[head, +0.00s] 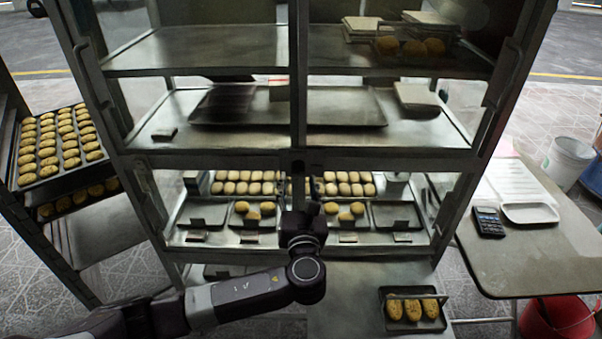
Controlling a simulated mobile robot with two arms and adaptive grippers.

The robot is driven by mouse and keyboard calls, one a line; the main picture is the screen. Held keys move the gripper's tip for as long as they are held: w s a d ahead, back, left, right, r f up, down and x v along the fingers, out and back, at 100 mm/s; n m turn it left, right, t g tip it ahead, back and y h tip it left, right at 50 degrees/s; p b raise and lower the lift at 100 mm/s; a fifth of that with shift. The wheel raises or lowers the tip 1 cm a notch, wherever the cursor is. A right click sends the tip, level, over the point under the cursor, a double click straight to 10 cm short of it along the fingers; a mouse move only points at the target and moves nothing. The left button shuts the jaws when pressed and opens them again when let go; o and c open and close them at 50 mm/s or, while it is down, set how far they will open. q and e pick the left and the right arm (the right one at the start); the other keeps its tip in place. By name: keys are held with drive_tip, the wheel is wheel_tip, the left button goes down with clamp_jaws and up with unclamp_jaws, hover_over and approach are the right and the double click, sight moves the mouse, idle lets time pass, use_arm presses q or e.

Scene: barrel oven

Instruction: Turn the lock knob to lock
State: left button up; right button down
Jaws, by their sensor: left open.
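A tall metal-framed glass cabinet (297,60) with shelves stands in front of me. A small dark fitting (298,167) sits on its middle upright, where the upright meets the cross rail. It looks like the lock knob, but it is too small to tell how it is turned. My left arm comes in from the lower left. My left gripper (303,212) is open, just below the fitting in the picture and in front of the lower shelf. Its fingers point away from me, and I cannot tell whether they touch anything. My right gripper is out of view.
Trays of pastries (238,185) fill the lower shelf. A rack with a bun tray (60,147) stands at the left. A table (520,262) at the right holds a calculator (488,222) and a white tray (530,213). A pastry box (412,309) lies on a lower surface, and a red bucket (558,318) is below right.

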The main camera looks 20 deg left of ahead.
sight(298, 173)
use_arm(q)
drive_tip(key=x, duration=0.2)
drive_tip(key=shift+w+r, duration=0.1)
drive_tip(key=shift+w, duration=0.6)
drive_tip(key=shift+w+a, duration=0.15)
drive_tip(key=shift+w, duration=0.1)
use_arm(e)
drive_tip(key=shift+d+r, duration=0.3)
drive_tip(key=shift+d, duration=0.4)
use_arm(q)
drive_tip(key=c, duration=1.1)
drive_tip(key=shift+c, duration=0.2)
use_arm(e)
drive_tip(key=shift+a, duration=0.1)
